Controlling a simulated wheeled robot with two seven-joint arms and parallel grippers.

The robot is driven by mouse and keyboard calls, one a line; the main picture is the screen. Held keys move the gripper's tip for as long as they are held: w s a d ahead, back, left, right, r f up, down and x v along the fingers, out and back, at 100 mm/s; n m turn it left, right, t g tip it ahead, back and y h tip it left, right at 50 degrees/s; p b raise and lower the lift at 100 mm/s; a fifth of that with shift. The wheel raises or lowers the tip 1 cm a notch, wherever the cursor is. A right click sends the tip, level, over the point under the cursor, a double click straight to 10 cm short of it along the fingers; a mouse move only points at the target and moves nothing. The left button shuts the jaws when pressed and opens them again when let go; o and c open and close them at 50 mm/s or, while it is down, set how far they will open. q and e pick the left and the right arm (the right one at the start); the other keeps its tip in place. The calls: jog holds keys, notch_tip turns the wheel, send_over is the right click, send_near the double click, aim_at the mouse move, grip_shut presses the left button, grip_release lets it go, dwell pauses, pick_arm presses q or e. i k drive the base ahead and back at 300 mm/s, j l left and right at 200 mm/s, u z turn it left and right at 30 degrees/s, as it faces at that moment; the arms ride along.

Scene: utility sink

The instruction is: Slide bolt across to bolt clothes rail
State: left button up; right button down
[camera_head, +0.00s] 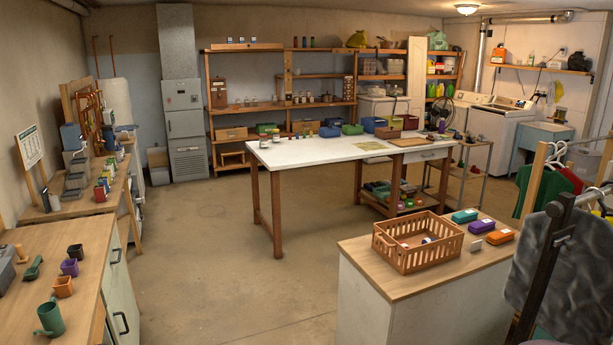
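A clothes rail with pale wooden uprights (534,188) stands at the right edge, with a green garment (530,192) and a red garment (592,200) hanging from it. In front of it is a dark upright post (545,268) that leans slightly, with a mottled grey panel or cloth (590,262) beside it. A small metal fitting (563,236) sits on or next to the post; it may be the bolt, but it is too small to tell its position. The right edge of the frame cuts off part of this group. Neither of my grippers is in view.
A wooden-topped cabinet (400,290) with an orange basket (388,258) and small coloured boxes (498,236) stands left of the dark post. A white worktable (310,152) is in the middle. Benches (20,310) line the left. The floor (210,270) between is clear.

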aim_at(571, 245)
jog(key=z, duration=1.45)
